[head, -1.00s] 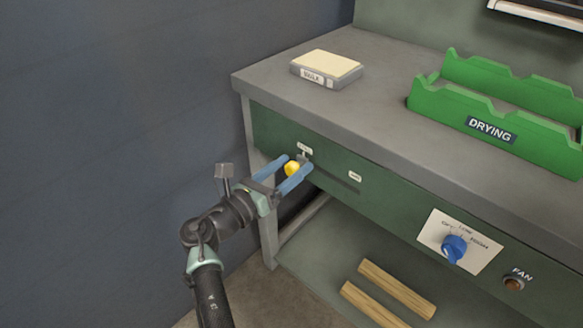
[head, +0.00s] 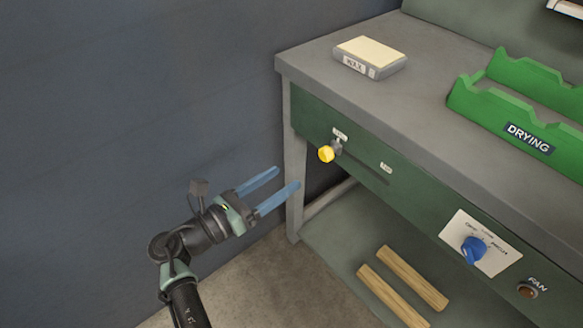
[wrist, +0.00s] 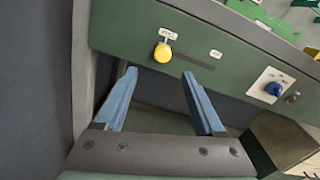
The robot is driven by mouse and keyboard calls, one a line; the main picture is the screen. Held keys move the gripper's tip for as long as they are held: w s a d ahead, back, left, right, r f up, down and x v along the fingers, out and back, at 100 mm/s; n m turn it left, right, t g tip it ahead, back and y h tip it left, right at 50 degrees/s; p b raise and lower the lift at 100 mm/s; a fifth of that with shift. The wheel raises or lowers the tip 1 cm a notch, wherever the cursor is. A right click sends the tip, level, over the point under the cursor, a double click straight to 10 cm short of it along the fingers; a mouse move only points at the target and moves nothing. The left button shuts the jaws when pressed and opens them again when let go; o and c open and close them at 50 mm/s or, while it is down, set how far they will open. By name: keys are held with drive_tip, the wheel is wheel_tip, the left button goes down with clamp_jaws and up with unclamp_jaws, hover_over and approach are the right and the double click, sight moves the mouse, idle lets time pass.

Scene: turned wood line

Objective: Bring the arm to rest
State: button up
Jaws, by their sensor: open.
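My gripper (head: 286,180) is open and empty, with two blue fingers spread apart. It hangs in front of the left end of the green-fronted bench (head: 293,68), below and left of the yellow knob (head: 326,154). In the wrist view the fingers (wrist: 158,85) point toward the bench, and the yellow knob (wrist: 162,53) shows above and between them, clear of both. The arm is bent and reaches up from the bottom of the head view.
On the bench top are a labelled block (head: 369,57) and a green rack (head: 505,119) marked DRYING. Two wooden sticks (head: 403,283) lie on the lower shelf. A dark wall (head: 130,120) stands at left.

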drive_tip(key=shift+a, duration=0.1)
idle(0.5)
drive_tip(key=w+r+m+t+y, duration=0.25)
drive_tip(key=r+m, duration=0.35)
drive_tip(key=r, duration=0.3)
drive_tip(key=w+d+r+m+t+y, duration=0.1)
drive_tip(key=r+m+t+y, duration=0.15)
drive_tip(key=r+m, duration=0.45)
drive_tip(key=w+r+m+t+y, duration=0.1)
drive_tip(key=r+m+y, duration=0.4)
drive_tip(key=r, duration=0.5)
drive_tip(key=s+r+m+t+y, duration=0.2)
drive_tip(key=s+r+m+t, duration=0.3)
drive_tip(key=s+r, duration=0.55)
drive_tip(key=s+r+m+t+y, duration=0.2)
drive_tip(key=s+r+m+t, duration=0.45)
drive_tip(key=r, duration=0.75)
wheel_tip(320, 180, up, 27)
drive_tip(key=s+g+p, duration=0.1)
drive_tip(key=s+p, duration=0.1)
drive_tip(key=p, duration=2.4)
drive_tip(key=shift+s+d+n, duration=0.15)
drive_tip(key=shift+n, duration=0.3)
